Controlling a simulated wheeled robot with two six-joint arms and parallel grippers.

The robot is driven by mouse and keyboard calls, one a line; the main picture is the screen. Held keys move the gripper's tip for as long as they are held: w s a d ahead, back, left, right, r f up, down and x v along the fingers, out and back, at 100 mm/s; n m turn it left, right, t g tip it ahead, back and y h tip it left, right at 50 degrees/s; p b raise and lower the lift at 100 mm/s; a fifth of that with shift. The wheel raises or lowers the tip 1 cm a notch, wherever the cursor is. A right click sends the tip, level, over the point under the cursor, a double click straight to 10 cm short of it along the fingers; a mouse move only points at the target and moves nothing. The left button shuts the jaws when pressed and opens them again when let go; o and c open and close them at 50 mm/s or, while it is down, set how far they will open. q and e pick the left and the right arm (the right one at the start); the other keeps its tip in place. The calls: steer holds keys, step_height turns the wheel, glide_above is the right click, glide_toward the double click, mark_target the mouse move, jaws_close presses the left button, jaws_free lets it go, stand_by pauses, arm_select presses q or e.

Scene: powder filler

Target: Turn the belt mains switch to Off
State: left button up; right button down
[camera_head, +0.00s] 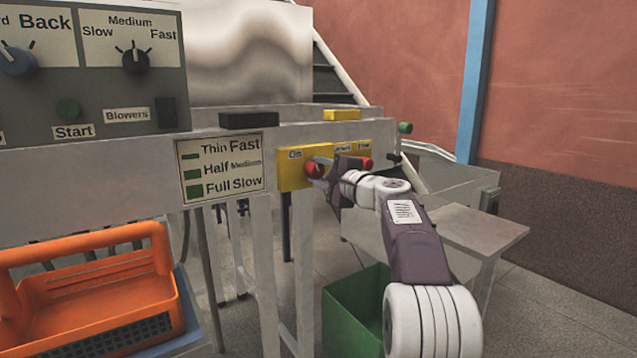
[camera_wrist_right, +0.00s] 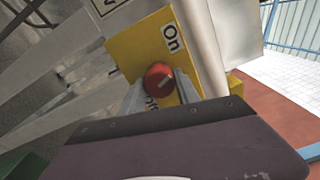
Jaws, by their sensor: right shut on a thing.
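The belt mains switch is a round red knob (camera_head: 315,168) on a yellow plate (camera_head: 288,180) marked "On", on the machine's front rail. My right gripper (camera_head: 320,172) is at this knob, its fingers on either side of it. In the right wrist view the red knob (camera_wrist_right: 159,78) sits between the two grey fingertips (camera_wrist_right: 159,90), which are shut on it. A pale line on the knob's face is slanted there, and the word "On" shows above it. The lower label is partly hidden by the gripper. My left gripper is not in view.
Another red button (camera_head: 367,164) is just right of the gripper on the yellow panel. A control panel (camera_head: 90,80) with knobs is at upper left. An orange basket (camera_head: 95,290) stands at lower left. A green bin (camera_head: 350,305) is below my right arm.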

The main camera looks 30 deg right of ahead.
steer(key=shift+n+b, duration=1.25)
steer(key=shift+n, duration=1.05)
steer(key=c, duration=0.9)
jaws_free()
steer(key=s+b, duration=0.1)
steer(key=s, duration=0.8)
steer(key=shift+d, duration=0.3)
